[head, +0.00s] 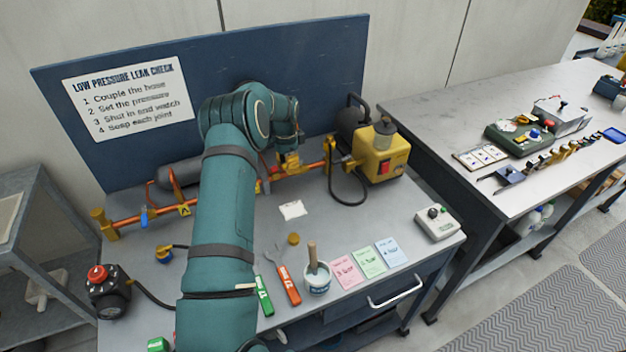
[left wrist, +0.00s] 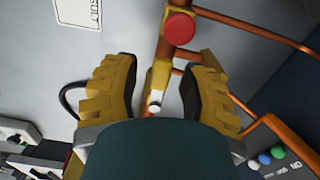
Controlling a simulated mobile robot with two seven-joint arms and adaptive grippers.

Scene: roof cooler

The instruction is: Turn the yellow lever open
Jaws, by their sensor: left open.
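The yellow lever (left wrist: 158,84) shows in the left wrist view, lying along the copper pipework below a round red cap (left wrist: 180,28). Its lower end meets a small pale nut. My left gripper (left wrist: 166,60) is open, with one yellow finger on each side of the lever and visible gaps between them. In the head view my left gripper (head: 288,162) is over the copper pipe (head: 307,168) at the back of the bench, and my arm and wrist hide most of the lever there. My right gripper is not in view.
A yellow pump unit (head: 376,155) with a black hose stands right of the gripper. A blue backboard (head: 310,70) rises behind the pipe. In front lie a white cloth (head: 292,209), a pot with a brush (head: 317,279) and coloured cards (head: 369,262).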

